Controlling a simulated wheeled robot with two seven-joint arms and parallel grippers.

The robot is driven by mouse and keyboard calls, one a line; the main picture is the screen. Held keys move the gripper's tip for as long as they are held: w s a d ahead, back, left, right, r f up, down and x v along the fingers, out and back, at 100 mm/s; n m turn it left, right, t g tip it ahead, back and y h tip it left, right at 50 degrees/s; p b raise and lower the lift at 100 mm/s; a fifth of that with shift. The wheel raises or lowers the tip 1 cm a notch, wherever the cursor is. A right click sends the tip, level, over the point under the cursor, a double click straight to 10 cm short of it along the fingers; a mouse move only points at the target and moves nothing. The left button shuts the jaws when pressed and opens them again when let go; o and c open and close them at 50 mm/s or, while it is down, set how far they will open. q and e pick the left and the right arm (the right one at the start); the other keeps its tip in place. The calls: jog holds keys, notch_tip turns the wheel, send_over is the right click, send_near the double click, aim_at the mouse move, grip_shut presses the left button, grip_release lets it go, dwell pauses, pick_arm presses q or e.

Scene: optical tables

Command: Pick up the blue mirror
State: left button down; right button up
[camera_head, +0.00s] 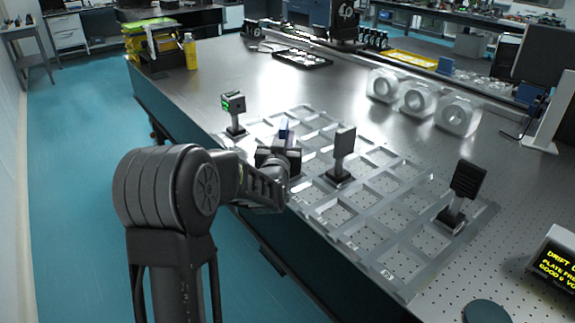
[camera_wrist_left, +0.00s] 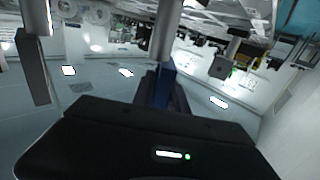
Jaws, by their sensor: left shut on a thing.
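The blue mirror (camera_head: 284,128) shows as a small bluish upright piece above my left gripper (camera_head: 281,152), over the far-left part of the clear grid tray (camera_head: 405,287). My left gripper is shut on it and hides its lower part and its base. In the left wrist view the blue mirror (camera_wrist_left: 166,75) sits between the dark fingers, with a grey post running up behind it. I cannot tell whether it is clear of the tray. My right gripper is not in view.
A green-faced mount (camera_head: 233,104) stands left of my gripper. Several clear round-holed blocks (camera_head: 417,97) stand behind.

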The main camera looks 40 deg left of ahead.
pick_arm(q)
jog(key=shift+r, duration=0.1)
notch_tip(320, 180, up, 10)
jog(key=shift+p, duration=0.8)
dwell(0.5)
